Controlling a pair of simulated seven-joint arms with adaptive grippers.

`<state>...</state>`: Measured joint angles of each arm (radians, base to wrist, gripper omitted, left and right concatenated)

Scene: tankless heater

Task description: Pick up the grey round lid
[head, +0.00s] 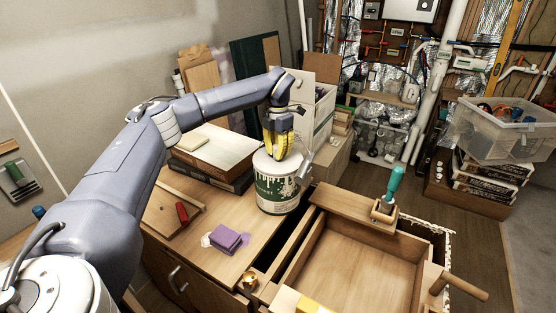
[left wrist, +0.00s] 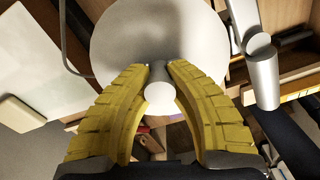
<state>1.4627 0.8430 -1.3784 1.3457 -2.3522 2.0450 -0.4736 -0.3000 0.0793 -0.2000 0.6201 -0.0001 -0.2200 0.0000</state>
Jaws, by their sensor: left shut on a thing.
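The grey round lid (left wrist: 125,40) fills the top middle of the left wrist view, with a small round knob (left wrist: 160,94) at its near side. My left gripper (head: 279,154) points down over the paint can (head: 277,193), which is white and green and stands on the wooden worktop. In the left wrist view, the yellow fingers of my left gripper (left wrist: 168,66) are closed around the knob. In the head view the lid is at the can's top, partly hidden by the fingers; I cannot tell whether it touches the rim. My right gripper is not in view.
A purple sponge (head: 229,239) and a red-handled tool (head: 182,213) lie on the worktop. A stack of books (head: 215,150) is left of the can. An open wooden drawer (head: 355,265) is to the right, with a teal-handled screwdriver (head: 393,185) at its back.

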